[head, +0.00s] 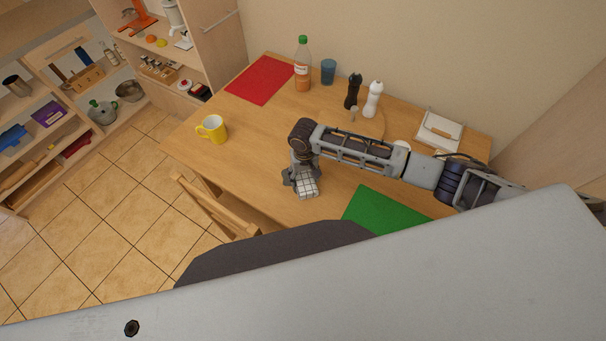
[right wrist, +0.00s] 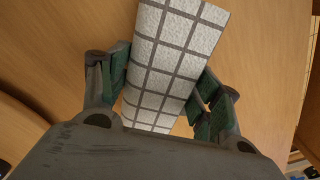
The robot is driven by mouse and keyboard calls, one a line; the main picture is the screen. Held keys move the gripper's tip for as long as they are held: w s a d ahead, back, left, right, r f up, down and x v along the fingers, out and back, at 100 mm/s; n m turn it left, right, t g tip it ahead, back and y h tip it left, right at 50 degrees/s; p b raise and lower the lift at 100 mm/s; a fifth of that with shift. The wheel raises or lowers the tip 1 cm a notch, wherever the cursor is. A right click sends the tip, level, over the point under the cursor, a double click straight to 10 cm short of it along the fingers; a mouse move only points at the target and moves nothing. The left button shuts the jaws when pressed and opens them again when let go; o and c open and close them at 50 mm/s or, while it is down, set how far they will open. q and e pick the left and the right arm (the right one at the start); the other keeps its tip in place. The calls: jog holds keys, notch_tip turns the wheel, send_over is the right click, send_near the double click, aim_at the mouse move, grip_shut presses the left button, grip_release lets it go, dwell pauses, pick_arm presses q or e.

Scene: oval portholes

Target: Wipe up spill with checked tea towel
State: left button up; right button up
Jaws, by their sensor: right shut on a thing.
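The checked tea towel (head: 308,187) is white with a grey grid and looks folded into a pad. My right gripper (head: 302,182) is shut on it, over the front part of the wooden table. In the right wrist view the towel (right wrist: 172,62) lies between the two fingers of my right gripper (right wrist: 165,92), with wood below it. I cannot tell whether the towel touches the table. No spill is visible in either view; my right arm covers part of the tabletop. My left gripper is not in view.
On the table (head: 255,160) are a yellow mug (head: 213,129), red mat (head: 261,80), bottle (head: 303,66), blue cup (head: 328,71), dark mill (head: 352,91), white mill (head: 373,99), green mat (head: 385,211) and white holder (head: 438,131). A chair (head: 215,207) stands at the front edge.

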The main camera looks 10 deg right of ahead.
jog(key=shift+s+d+p, duration=0.45)
jog(key=shift+d+p, duration=0.35)
jog(key=shift+s+d+f, duration=0.1)
jog(key=shift+s+d, duration=0.1)
jog(key=shift+d, duration=0.1)
jog(key=shift+f, duration=0.1)
jog(key=shift+a, duration=0.1)
jog(key=shift+w+a, duration=0.25)
jog(key=shift+a, duration=0.25)
jog(key=shift+w+a, duration=0.25)
jog(key=shift+a, duration=0.25)
jog(key=shift+c, duration=0.3)
jog(key=shift+w+a, duration=0.8)
jog(key=shift+a, duration=0.3)
